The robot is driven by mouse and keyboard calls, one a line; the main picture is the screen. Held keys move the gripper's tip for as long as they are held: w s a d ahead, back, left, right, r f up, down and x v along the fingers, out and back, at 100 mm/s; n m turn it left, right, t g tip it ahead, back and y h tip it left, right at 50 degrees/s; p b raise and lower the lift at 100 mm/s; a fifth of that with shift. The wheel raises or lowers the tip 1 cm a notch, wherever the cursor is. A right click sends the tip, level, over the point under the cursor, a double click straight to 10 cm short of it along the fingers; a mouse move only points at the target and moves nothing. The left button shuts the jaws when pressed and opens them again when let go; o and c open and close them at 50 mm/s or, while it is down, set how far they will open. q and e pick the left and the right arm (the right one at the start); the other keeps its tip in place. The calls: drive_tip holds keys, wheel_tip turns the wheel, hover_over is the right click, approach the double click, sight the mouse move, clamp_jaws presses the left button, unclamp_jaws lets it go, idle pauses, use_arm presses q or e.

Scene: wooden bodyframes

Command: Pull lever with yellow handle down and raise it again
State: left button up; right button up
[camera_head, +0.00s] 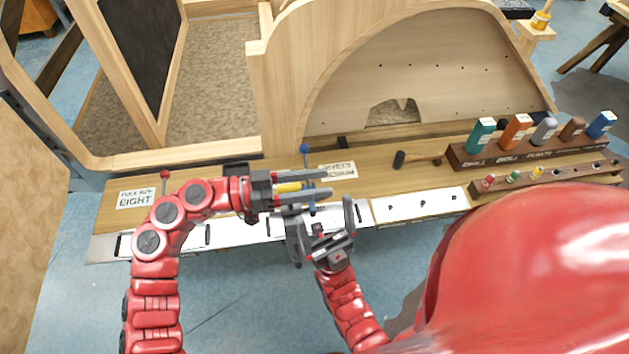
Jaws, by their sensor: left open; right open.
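The yellow handle (288,187) of the lever shows near the middle of the bench, between the fingers of my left gripper (328,184). That gripper is open and points right, with a finger on either side of the handle; I cannot tell whether they touch it. The rest of that lever is mostly hidden by the grippers. My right gripper (320,212) is open and points up from below, just under the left gripper, with no object visible between its fingers.
A blue-knobbed lever (304,149) stands just behind my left gripper, and a red-knobbed lever (165,175) is at the left. An arched wooden panel (440,65) rises behind the bench.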

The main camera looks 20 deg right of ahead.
use_arm(q)
drive_tip(key=b+v, duration=0.2)
drive_tip(key=v, duration=1.5)
drive_tip(key=shift+a+b, duration=0.25)
drive_tip(key=shift+b, duration=0.1)
